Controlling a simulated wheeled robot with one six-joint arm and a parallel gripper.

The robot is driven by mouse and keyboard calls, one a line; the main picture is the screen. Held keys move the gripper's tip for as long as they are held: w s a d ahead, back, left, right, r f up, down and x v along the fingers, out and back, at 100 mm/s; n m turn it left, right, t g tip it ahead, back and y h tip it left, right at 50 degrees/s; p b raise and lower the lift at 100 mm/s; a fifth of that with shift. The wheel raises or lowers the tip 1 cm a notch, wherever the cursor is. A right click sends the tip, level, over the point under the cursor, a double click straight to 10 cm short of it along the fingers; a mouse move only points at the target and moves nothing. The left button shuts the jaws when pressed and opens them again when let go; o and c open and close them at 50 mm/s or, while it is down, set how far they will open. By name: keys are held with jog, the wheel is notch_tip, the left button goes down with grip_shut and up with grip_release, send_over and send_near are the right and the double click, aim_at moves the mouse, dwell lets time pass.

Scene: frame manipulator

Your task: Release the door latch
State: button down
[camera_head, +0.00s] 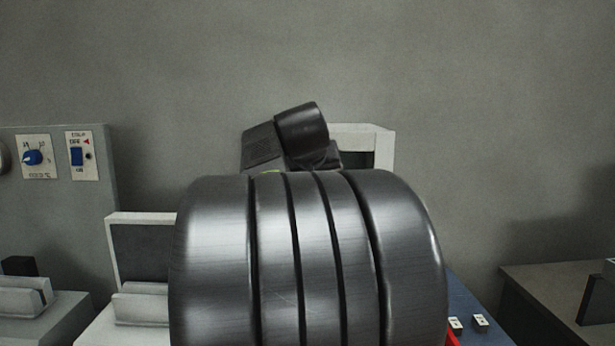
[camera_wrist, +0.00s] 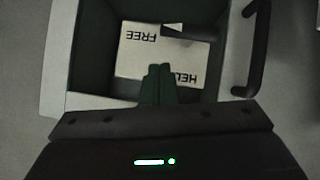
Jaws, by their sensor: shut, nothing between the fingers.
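In the wrist view, a white label plate (camera_wrist: 140,65) carries the words FREE and HELD, upside down in the picture. A dark latch lever (camera_wrist: 200,36) lies across its upper part, near FREE; how it is set is hard to tell. A black bar handle (camera_wrist: 252,50) stands to the right. My gripper (camera_wrist: 158,70) is shut and empty, its dark fingertips over the lower middle of the plate, apart from the lever in the picture. Whether the fingertips touch the plate cannot be told. In the head view my arm hides the latch and fingertips.
A pale frame (camera_wrist: 84,102) with dark inner walls surrounds the plate. In the head view, a grey panel with a blue knob (camera_head: 33,157) and a blue switch (camera_head: 77,157) stands at left. A pale-framed unit (camera_head: 384,142) shows behind my arm. A bench (camera_head: 555,285) stands at right.

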jog(key=d+b+v, duration=0.1)
jog(key=v, duration=0.9)
jog(key=shift+r, duration=0.4)
jog(key=shift+d, duration=0.1)
